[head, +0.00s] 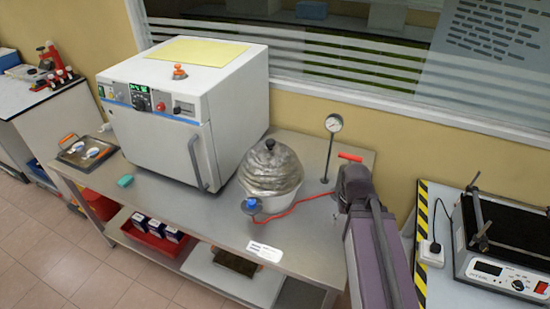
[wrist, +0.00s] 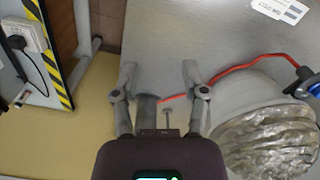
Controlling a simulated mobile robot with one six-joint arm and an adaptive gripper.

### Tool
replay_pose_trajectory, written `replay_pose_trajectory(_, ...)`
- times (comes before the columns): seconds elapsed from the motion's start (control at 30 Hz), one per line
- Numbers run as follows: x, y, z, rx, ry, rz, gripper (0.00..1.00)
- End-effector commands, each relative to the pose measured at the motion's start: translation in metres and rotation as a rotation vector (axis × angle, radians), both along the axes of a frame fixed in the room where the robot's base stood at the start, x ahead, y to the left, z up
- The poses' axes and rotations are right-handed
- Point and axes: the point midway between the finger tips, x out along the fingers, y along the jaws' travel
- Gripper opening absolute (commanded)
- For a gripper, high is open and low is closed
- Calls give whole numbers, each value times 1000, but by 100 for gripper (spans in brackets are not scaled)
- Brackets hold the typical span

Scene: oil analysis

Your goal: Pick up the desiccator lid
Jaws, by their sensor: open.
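The desiccator lid (head: 271,172) is a wrinkled silvery dome with a black knob (head: 270,144) on top. It sits on the pale desiccator bowl (head: 277,206) on the steel bench, right of the white oven. In the wrist view the lid (wrist: 268,145) shows at the lower right, partly cut off, with its knob out of view. My gripper (wrist: 160,72) is open and empty, with its two fingers spread, off to one side of the lid and not touching it. In the head view my arm is right of the lid; the fingertips cannot be made out.
A red hose (head: 301,203) runs from a blue fitting (head: 251,205) beside the bowl. A dial gauge (head: 333,123) stands on a thin post behind it. The white oven (head: 185,105) stands close on the left. A hotplate (head: 505,262) is on the right bench.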

Motion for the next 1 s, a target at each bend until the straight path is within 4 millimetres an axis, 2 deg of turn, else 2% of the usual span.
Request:
replay_pose_trajectory(0.47, 0, 0, 0, 0, 0, 0, 57)
replay_pose_trajectory(0.6, 1, 1, 1, 0, -1, 1, 93)
replay_pose_trajectory(0.77, 11, 6, 11, 0, -10, 10, 93)
replay_pose_trajectory(1.0, 48, 31, 45, -1, -47, 45, 93)
